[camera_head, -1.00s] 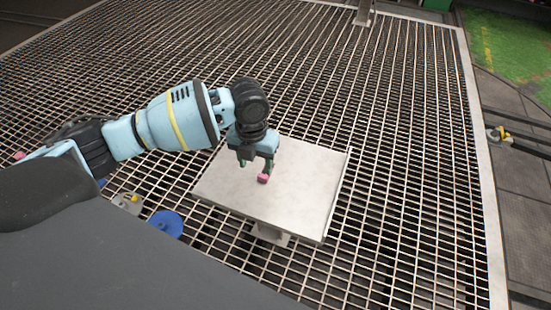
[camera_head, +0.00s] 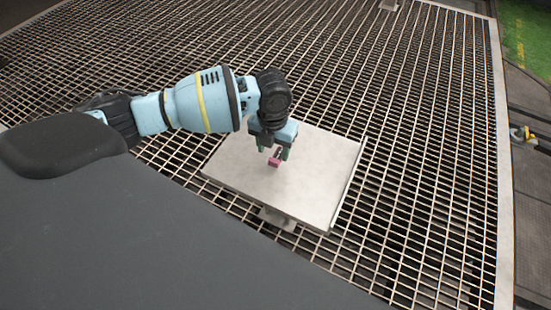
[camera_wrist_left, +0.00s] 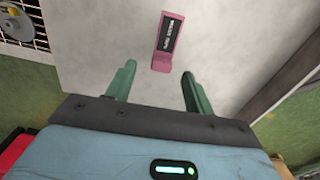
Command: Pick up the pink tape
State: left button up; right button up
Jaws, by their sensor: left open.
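The pink tape (camera_head: 274,162) lies on a pale flat metal plate (camera_head: 310,196). In the left wrist view the tape (camera_wrist_left: 162,63) is a narrow pink piece with a dark lettered label, lying lengthwise ahead of the fingertips. My left gripper (camera_head: 273,152) points down over the plate, close to the tape. In the left wrist view my left gripper (camera_wrist_left: 158,72) is open, its two green fingers apart with nothing between them. The near end of the tape is about level with the fingertips in that picture. My right gripper is not in view.
The plate stands on a support above a wide metal grating (camera_head: 420,190). The plate has a raised lip (camera_head: 348,188) on its right side. The rest of its top looks clear. A grey round part (camera_wrist_left: 14,22) shows at the upper left of the wrist view.

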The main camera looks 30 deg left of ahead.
aim_at(275, 158)
pick_arm(q)
jog(key=shift+w+d+f, duration=0.1)
jog(key=shift+f, duration=1.7)
jog(key=c, duration=1)
